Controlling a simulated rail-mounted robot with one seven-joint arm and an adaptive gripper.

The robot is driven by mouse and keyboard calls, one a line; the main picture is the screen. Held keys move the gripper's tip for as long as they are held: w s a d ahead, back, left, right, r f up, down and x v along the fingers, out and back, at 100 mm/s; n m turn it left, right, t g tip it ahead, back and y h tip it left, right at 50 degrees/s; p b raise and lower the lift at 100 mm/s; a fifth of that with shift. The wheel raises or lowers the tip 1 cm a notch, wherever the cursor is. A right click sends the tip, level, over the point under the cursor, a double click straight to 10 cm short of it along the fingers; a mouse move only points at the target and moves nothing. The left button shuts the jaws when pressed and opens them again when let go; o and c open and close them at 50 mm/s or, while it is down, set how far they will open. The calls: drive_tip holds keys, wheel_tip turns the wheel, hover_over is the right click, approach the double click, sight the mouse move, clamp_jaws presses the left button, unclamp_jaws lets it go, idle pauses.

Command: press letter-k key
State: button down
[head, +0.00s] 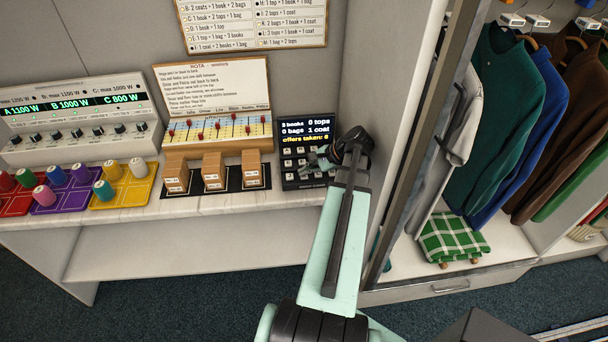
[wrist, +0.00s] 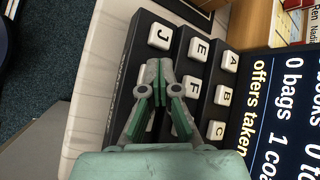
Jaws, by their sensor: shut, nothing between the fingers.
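The black keypad (head: 291,180) stands on the counter below a lit display (head: 306,130) reading 3 books, 0 tops, 0 bags, 1 coat. In the wrist view the keypad (wrist: 139,45) shows white keys J (wrist: 160,36), E (wrist: 200,50), F (wrist: 192,86), A (wrist: 230,62), B (wrist: 222,95) and C (wrist: 216,130). No K is readable; my fingers cover the area just below J. My gripper (wrist: 162,72) is shut and empty, its tips over the keypad beside J. I cannot tell whether they touch a key. In the head view my gripper (head: 328,158) is at the keypad's right side.
Three small cardboard boxes (head: 213,171) stand on a black mat left of the keypad. Further left are trays with coloured pegs (head: 123,188) and a power meter panel (head: 75,119). A wall partition and a clothes rack (head: 520,110) are to the right.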

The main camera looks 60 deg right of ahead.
drive_tip(key=shift+r+p, duration=0.7)
drive_tip(key=shift+r, duration=0.2)
drive_tip(key=shift+r, duration=0.1)
drive_tip(key=shift+r+p, duration=1.9)
drive_tip(key=shift+r, duration=0.5)
drive_tip(key=shift+w+a+f, duration=0.1)
